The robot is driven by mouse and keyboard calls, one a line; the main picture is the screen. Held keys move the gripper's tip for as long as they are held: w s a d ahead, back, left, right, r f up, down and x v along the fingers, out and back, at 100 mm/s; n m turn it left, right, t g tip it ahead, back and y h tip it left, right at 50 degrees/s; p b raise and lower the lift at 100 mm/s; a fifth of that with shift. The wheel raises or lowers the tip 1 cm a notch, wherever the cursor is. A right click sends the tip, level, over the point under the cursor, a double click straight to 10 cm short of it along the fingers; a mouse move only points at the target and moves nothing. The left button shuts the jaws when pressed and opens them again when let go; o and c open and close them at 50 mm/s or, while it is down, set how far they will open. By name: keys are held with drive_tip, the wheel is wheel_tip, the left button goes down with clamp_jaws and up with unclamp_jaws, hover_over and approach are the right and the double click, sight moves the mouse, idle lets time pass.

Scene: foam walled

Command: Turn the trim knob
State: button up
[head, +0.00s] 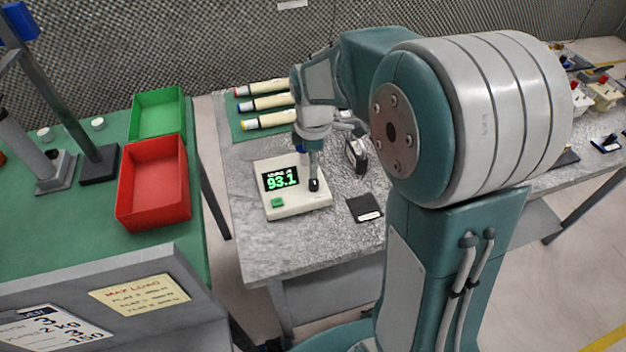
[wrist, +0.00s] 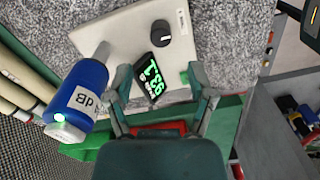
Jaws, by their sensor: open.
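The trim knob, a black round knob (head: 314,184), sits on a cream meter box (head: 296,205) on the grey bench. In the wrist view the knob (wrist: 160,33) shows whole, with a pale mark on it. The box's display (head: 281,179) reads 93.1 in green. My gripper (head: 314,168) is over the box, close above the knob. In the wrist view my gripper's fingers (wrist: 160,76) are apart with nothing between them, and the knob shows beyond the tips. I see no contact with it. A blue cylinder marked dB (wrist: 82,95) with a lit green light stands beside the box.
A dark card (head: 364,208) lies right of the box, and a black object (head: 356,153) stands behind it. Several tubes (head: 265,104) lie on a green mat at the back. A red bin (head: 153,204) and a green bin (head: 144,125) are on the left table.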

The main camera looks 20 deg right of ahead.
sight(313, 181)
wheel_tip(313, 181, down, 7)
drive_tip(key=shift+f, duration=0.1)
idle(0.3)
clamp_jaws()
